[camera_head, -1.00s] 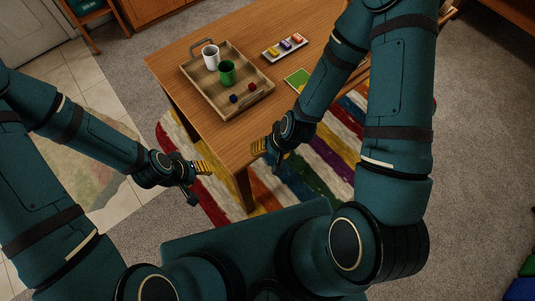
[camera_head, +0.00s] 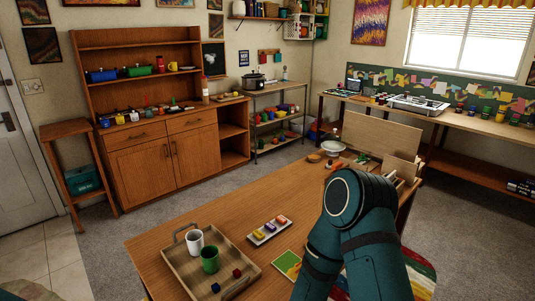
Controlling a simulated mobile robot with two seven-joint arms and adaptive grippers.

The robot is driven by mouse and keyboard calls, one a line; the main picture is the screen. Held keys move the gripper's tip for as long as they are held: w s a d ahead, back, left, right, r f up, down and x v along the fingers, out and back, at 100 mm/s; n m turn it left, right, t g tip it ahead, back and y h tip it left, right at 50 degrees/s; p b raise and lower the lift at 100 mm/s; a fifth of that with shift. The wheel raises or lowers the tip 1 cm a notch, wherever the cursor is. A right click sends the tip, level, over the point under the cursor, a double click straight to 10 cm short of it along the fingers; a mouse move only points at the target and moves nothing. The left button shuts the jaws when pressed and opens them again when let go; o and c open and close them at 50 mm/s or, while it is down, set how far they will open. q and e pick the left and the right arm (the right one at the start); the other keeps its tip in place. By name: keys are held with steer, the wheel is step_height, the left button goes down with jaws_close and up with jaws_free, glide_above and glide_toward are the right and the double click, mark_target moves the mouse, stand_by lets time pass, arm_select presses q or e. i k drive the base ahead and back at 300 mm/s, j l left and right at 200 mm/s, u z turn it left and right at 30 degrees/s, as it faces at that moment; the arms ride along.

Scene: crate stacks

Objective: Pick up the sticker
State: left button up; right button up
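I cannot make out anything that is surely the sticker. A flat green and yellow card (camera_head: 287,264) lies on the wooden table (camera_head: 330,195), right of the tray and partly hidden by my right arm. Several small coloured blocks (camera_head: 270,227) sit on a small white dish beyond it. My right arm reaches across the lower right, but its gripper is not in view. My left gripper is not in view either.
A wooden tray (camera_head: 178,260) holds a white cup (camera_head: 195,243), a green cup (camera_head: 210,259) and red and blue cubes. Craft items stand at the table's far end. A hutch (camera_head: 140,160) and a workbench (camera_head: 490,128) line the walls. Grey carpet lies open between.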

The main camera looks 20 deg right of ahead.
mark_target(269, 226)
steer(key=k+l+z, duration=0.25)
steer(key=l, duration=0.7)
steer(key=k+l+z, duration=0.1)
steer(key=l+z, duration=0.15)
steer(key=l, duration=0.75)
steer(key=l+z, duration=0.25)
steer(key=l, duration=0.75)
steer(key=i+j+u, duration=0.1)
steer(key=u, duration=0.25)
steer(key=i+j+u, duration=0.3)
steer(key=j+u, duration=0.2)
steer(key=u, duration=0.15)
steer(key=i+l, duration=0.05)
